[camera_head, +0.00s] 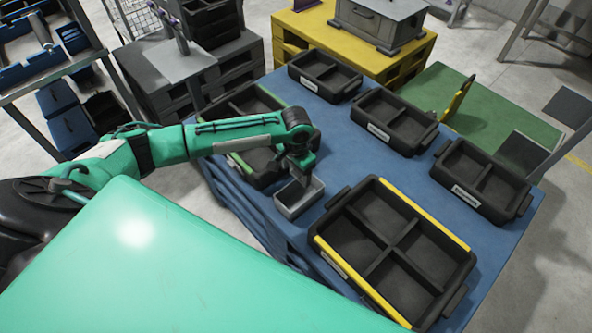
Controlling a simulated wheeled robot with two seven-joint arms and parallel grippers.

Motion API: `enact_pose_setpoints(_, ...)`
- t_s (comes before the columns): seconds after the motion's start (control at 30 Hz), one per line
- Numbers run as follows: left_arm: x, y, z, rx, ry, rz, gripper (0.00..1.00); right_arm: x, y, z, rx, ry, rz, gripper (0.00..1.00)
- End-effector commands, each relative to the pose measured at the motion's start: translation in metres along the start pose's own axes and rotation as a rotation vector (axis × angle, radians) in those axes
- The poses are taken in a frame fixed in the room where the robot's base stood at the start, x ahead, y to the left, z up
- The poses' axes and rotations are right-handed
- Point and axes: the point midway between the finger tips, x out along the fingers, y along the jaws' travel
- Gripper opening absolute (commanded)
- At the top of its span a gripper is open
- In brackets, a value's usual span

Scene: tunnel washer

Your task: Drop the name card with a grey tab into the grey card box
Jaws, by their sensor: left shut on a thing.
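The grey card box (306,207) is a small open-topped box on the blue table, between the green-edged tray and the yellow-edged tray. My left gripper (302,178) points down at the box's opening, over its back part. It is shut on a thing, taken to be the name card. The card and its grey tab are too small and too hidden by the dark fingers to make out. I cannot tell whether the fingertips are above the rim or inside it. My right gripper is not in view.
A large yellow-edged tray (340,276) stands right of the box, a green-edged tray (213,163) left of it under my arm. Three smaller black trays (327,94) (379,131) (465,190) line the far side. Blue table (335,139) shows bare between them.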

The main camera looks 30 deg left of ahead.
Motion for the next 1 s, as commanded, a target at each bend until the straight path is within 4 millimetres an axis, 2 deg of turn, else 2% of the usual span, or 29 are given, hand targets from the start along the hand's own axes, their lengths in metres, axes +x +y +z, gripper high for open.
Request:
enact_pose_setpoints(0.17,-0.001,0.0,0.0,0.0,0.0,0.0,0.5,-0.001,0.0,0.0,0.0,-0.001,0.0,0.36)
enact_pose_setpoints(0.2,-0.001,0.0,0.0,0.0,0.0,0.0,0.77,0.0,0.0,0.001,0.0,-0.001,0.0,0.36)
enact_pose_setpoints(0.3,-0.001,0.0,0.0,0.0,0.0,0.0,0.97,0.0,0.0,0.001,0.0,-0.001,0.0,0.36)
enact_pose_setpoints(0.67,-0.005,0.0,0.0,0.0,0.001,0.0,0.97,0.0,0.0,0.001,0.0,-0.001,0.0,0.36)
enact_pose_setpoints(0.77,-0.016,0.0,-0.001,0.001,0.003,0.0,0.97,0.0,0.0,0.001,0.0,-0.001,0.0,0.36)
enact_pose_setpoints(1.0,-0.069,0.0,-0.001,0.002,0.005,-0.001,0.97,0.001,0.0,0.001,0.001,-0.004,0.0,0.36)
